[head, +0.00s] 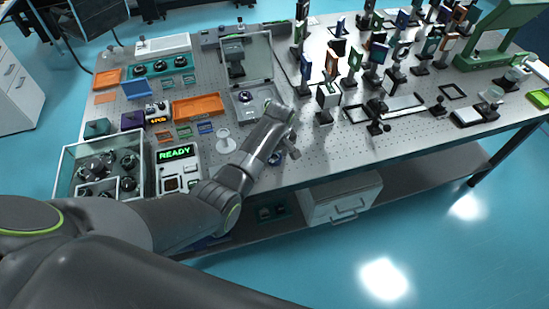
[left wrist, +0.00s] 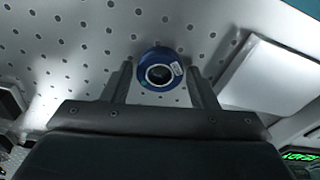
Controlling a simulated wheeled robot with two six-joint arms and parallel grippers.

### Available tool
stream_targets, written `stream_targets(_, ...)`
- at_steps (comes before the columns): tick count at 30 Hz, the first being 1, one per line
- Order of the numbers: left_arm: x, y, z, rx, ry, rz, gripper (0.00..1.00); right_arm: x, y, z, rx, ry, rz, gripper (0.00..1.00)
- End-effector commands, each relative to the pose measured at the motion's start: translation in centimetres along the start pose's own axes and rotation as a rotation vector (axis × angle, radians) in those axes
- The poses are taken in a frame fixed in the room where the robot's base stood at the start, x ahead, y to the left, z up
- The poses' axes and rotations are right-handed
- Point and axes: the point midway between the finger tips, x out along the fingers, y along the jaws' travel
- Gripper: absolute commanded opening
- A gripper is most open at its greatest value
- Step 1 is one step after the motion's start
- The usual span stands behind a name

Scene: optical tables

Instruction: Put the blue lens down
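The blue lens (left wrist: 160,68), a dark blue ring with a small white label, lies on the perforated table top in the left wrist view. In the head view, it shows partly (head: 275,158) near the table's front edge, partly hidden by my left gripper. My left gripper (left wrist: 160,66) is open, with a fingertip on each side of the lens and a visible gap to each. In the head view, the left gripper (head: 284,146) points down at the table. My right gripper is not in view.
A white round stand (head: 224,140) is left of my left gripper. The READY box (head: 177,164) and a glass-walled case (head: 66,171) with dark parts are farther left. Several upright optics mounts (head: 326,97) crowd the right. The front strip right of my gripper is mostly clear.

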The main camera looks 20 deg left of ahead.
Motion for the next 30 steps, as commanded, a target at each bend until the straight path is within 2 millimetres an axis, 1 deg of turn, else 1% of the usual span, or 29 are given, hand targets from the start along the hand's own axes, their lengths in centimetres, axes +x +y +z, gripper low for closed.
stream_targets(1, 0.0, 0.0, 0.0, 0.0, 0.0, 0.0, 0.46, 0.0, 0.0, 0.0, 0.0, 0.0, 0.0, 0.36)
stream_targets(6, 0.0, 0.0, 0.0, 0.0, 0.0, 0.0, 0.24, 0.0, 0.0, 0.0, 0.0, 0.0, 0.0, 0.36)
stream_targets(8, 0.0, 0.0, 0.0, 0.0, 0.001, 0.0, 0.18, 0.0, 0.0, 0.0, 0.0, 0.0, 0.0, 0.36)
stream_targets(14, -0.1, 0.0, 0.0, 0.0, 0.001, 0.001, 0.18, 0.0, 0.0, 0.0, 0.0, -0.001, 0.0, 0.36)
stream_targets(17, -0.7, 0.1, -0.1, 0.0, 0.001, 0.001, 0.18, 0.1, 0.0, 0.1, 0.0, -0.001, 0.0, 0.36)
stream_targets(20, -1.8, 0.1, -0.3, 0.0, 0.002, 0.003, 0.18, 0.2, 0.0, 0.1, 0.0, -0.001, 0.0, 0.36)
stream_targets(30, -7.8, 0.1, -1.0, 0.001, 0.003, 0.003, 0.18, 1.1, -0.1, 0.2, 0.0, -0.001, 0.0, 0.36)
